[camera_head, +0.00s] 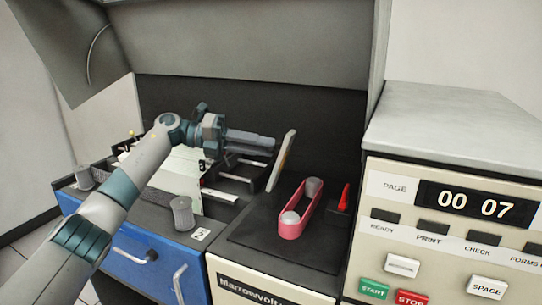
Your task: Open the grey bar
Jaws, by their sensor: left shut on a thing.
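My left arm comes in from the lower left. Its gripper (272,142) is at the card machine, with its fingers pointing right, and is shut on what looks like the grey bar. The fingers hide most of the held part, so its exact grip cannot be told. Below the fingers are dark grey rails (236,178) of the mechanism. My right gripper is out of view.
A red loop around two pale rollers (291,224) and a red lever (345,197) are to the right. A cabinet with a counter reading 00 07 (478,204) borders the right. A big grey hood (240,40) hangs above.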

